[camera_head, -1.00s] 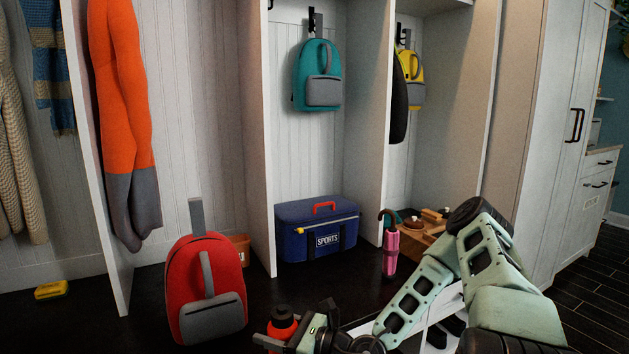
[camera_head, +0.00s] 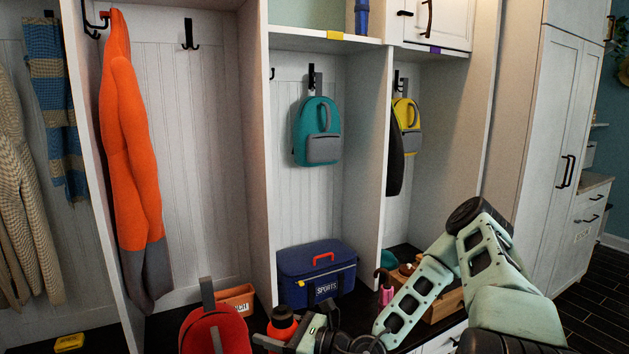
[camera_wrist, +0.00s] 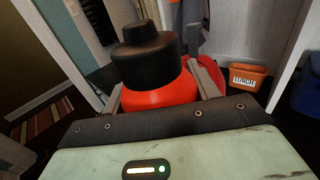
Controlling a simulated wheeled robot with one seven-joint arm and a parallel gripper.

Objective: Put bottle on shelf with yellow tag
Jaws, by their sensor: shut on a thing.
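A red-orange bottle with a black cap (camera_head: 282,328) is at the bottom of the head view, and it fills the middle of the wrist view (camera_wrist: 158,92). My gripper (camera_head: 277,342) is shut on it, with a finger on either side of the bottle in the wrist view. The bottle's lower part is hidden. A yellow tag (camera_head: 336,35) is on the front edge of the upper middle shelf (camera_head: 300,34), high above my gripper. A dark blue bottle-like item (camera_head: 362,18) stands at the right end of that shelf.
A purple tag (camera_head: 435,50) is under the cabinet to the right. A teal backpack (camera_head: 317,131) hangs below the yellow-tagged shelf, above a blue sports cooler (camera_head: 317,272). A red backpack (camera_head: 214,330) is left of the bottle. The visible left part of the shelf looks clear.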

